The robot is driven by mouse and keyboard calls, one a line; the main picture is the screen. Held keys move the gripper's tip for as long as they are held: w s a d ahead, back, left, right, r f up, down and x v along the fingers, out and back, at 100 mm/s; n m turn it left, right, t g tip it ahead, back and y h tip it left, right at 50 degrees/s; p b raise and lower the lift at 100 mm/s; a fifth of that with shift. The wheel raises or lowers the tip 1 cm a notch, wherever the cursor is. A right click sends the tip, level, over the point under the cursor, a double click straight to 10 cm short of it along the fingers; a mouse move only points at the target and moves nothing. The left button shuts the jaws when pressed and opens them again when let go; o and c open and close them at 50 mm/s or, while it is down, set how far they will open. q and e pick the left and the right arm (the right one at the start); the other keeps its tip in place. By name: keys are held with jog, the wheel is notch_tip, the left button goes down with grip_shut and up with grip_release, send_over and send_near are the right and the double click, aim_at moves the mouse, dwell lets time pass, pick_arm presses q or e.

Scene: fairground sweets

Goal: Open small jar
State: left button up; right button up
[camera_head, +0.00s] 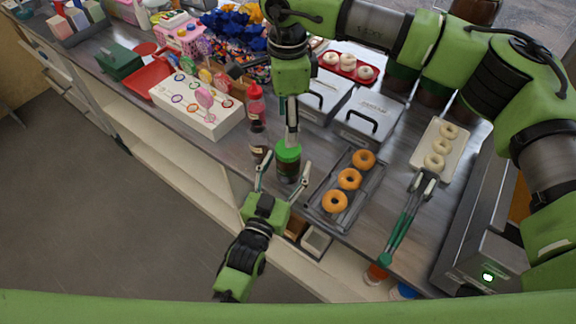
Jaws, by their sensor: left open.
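The small jar (287,172) has a green lid (288,151) and dark contents. It stands upright near the front edge of the counter, in the middle of the view. My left gripper (284,168) is open, with its fingers spread on either side of the jar and apart from it. My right gripper (291,138) points down from above, its fingertips at the green lid. Its fingers are seen edge-on, so whether they grip the lid cannot be told.
A dark tray (368,196) with doughnuts lies close to the right. Behind are grey lidded boxes (369,115). A white lollipop stand (217,126) is at left, tongs (405,217) at right.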

pick_arm(q)
jog(key=shift+w+d, duration=0.1)
jog(key=shift+w, duration=0.25)
pick_arm(e)
jog(key=shift+w+d+f, duration=0.1)
jog(key=shift+w, duration=0.05)
